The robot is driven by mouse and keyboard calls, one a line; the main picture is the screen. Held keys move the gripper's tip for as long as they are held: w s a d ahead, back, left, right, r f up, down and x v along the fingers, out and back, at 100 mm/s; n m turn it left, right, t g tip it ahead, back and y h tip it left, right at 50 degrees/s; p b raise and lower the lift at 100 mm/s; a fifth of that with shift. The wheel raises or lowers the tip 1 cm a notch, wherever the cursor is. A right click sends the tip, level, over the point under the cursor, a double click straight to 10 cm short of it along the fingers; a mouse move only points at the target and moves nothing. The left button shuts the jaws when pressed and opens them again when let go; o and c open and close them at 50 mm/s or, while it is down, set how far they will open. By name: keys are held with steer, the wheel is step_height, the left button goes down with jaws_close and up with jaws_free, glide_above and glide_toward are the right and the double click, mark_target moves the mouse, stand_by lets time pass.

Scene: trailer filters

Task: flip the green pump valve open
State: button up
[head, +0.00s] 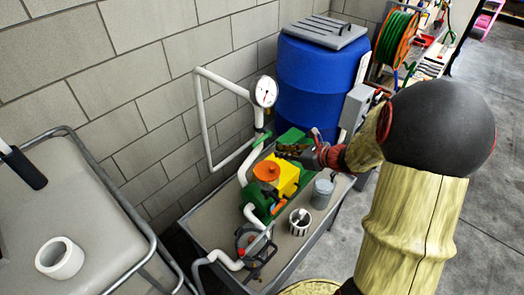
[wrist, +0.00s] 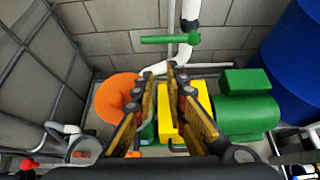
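The handle lies beyond the fingertips.
The yellow pump part (head: 286,174), orange cap (head: 266,171) and green motor (wrist: 246,110) sit below my gripper on a grey bench (head: 214,224). A white gauge (head: 264,91) stands above the valve. A blue barrel (head: 312,82) is to the right, and a block wall (head: 130,60) is behind.

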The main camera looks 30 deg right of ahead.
jaws_close()
steer(key=b+x, duration=0.3)
steer(key=x, duration=0.7)
steer(key=shift+a+r+m+y+p, duration=0.2)
steer(key=shift+r+m+y+p, duration=0.4)
steer(key=shift+p, duration=1.25)
step_height(320, 180, up, 7)
steer(key=m+y+p, duration=0.8)
steer(key=m+p, duration=0.1)
steer(key=p, duration=0.9)
glide_above(262, 139)
steer(key=v, duration=0.3)
steer(key=shift+s+a+f+g, duration=0.1)
steer(key=shift+f+g, duration=0.05)
steer(key=shift+g, duration=0.15)
